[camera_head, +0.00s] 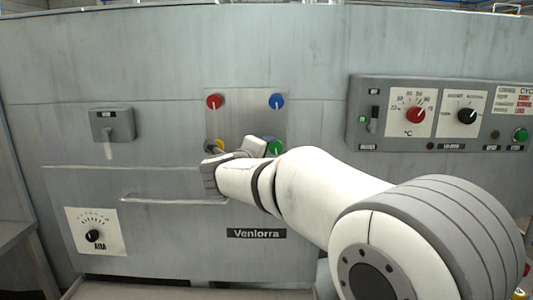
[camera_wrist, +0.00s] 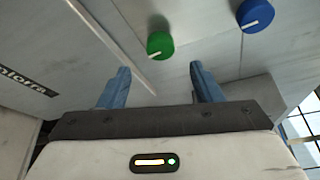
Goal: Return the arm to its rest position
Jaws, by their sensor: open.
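My white arm (camera_head: 325,190) reaches from the lower right toward a grey machine front. In the wrist view my gripper (camera_wrist: 160,80) is open, with its two blue fingers apart and nothing between them. Past the fingertips, a green knob (camera_wrist: 160,45) and a blue knob (camera_wrist: 254,15) stand on the panel. In the head view the arm's end is in front of the lower part of a knob plate (camera_head: 245,118) and partly hides it. The fingers cannot be made out there. I cannot tell whether they touch the panel.
The plate also bears a red knob (camera_head: 214,101) and a partly hidden yellow knob (camera_head: 216,146). A bar handle (camera_head: 172,201) juts out below left. A switch box (camera_head: 113,125) is further left. A control box (camera_head: 440,115) with dials projects at right.

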